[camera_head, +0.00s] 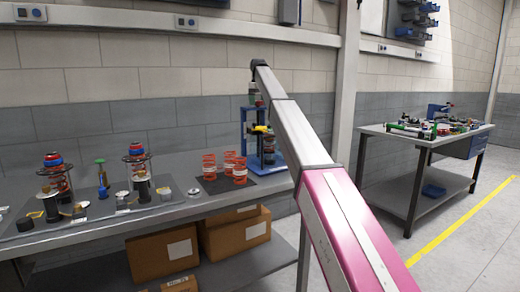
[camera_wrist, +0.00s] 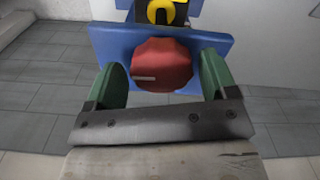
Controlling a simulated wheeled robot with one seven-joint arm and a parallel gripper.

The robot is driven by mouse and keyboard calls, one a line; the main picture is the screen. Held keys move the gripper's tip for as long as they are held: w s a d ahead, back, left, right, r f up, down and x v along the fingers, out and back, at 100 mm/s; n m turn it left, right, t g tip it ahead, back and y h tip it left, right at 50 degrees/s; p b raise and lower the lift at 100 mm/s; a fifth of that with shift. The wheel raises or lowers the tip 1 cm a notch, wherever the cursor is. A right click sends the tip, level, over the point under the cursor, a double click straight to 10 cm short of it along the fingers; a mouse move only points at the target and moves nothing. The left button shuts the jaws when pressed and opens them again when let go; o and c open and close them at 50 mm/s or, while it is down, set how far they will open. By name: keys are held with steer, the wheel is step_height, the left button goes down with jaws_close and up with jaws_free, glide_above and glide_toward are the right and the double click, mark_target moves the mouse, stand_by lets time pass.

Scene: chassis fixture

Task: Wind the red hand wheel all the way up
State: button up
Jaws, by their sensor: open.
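The red hand wheel (camera_wrist: 162,64) is a lobed knob with a short white line on its left side. It sits on the blue plate (camera_wrist: 108,42) in the wrist view. My gripper (camera_wrist: 164,76) is open, with one green finger on each side of the wheel. A narrow gap shows between the wheel and each finger, so neither is clearly touching. In the head view my gripper (camera_head: 256,92) points down over the top of the blue press fixture (camera_head: 281,160) on the bench. The wheel is too small and covered to make out there.
A yellow part (camera_wrist: 160,11) shows beyond the plate. Red cans (camera_head: 209,167) stand on a dark mat left of the fixture. Spring assemblies (camera_head: 138,165) stand farther left on the bench. Cardboard boxes (camera_head: 162,252) are below. A second bench (camera_head: 424,137) stands at the right.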

steer(key=m, duration=2.7)
steer(key=shift+s, duration=0.15)
steer(key=m, duration=0.8)
steer(key=shift+m, duration=2.3)
